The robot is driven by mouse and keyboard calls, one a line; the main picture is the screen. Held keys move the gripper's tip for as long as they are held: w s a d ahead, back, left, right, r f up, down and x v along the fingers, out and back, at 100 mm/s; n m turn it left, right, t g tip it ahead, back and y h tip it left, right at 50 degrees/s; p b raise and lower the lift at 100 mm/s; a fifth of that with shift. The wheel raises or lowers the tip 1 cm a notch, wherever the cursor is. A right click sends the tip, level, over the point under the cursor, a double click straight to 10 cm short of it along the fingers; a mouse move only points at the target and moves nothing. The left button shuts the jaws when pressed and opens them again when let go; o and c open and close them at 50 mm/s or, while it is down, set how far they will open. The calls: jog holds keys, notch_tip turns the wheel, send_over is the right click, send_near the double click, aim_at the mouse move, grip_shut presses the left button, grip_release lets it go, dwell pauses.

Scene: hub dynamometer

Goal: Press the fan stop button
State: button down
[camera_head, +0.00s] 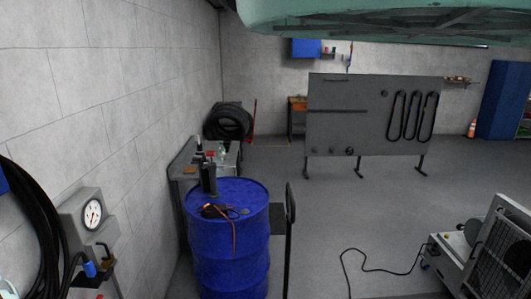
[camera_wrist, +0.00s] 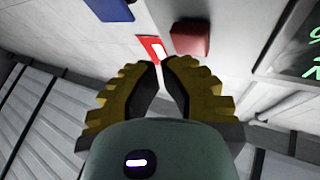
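In the wrist view, my gripper (camera_wrist: 161,64) has yellow-brown ridged fingers with their tips drawn almost together. Nothing shows held between them. Just beyond the tips, a red block (camera_wrist: 190,38) stands on a pale surface, slightly right of the fingertips. A red and white label (camera_wrist: 153,49) lies beside it, straight past the tips. I cannot tell for sure whether the red block is the fan stop button. The tips look apart from it. In the head view, a grey unit with a mesh guard (camera_head: 502,262), possibly the fan, stands at lower right. My gripper is not seen there.
A dark panel with green writing (camera_wrist: 298,45) is at right in the wrist view, and a blue piece (camera_wrist: 112,9) at upper left. In the head view, a blue drum (camera_head: 228,255) stands left of centre, and a black cable (camera_head: 375,269) lies on the floor.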

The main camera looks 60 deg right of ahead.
jog(key=shift+w, duration=0.1)
jog(key=shift+w+a+b, duration=0.25)
jog(key=shift+b, duration=0.05)
jog(key=shift+w+a, duration=0.15)
jog(key=shift+w, duration=0.1)
dwell(0.5)
jog(key=shift+s+d+b, duration=0.35)
jog(key=shift+s+d, duration=0.1)
jog(key=shift+s, duration=0.15)
jog(key=s+d+b, duration=0.2)
jog(key=s+d, duration=0.1)
jog(key=s, duration=0.2)
jog(key=shift+d, duration=0.3)
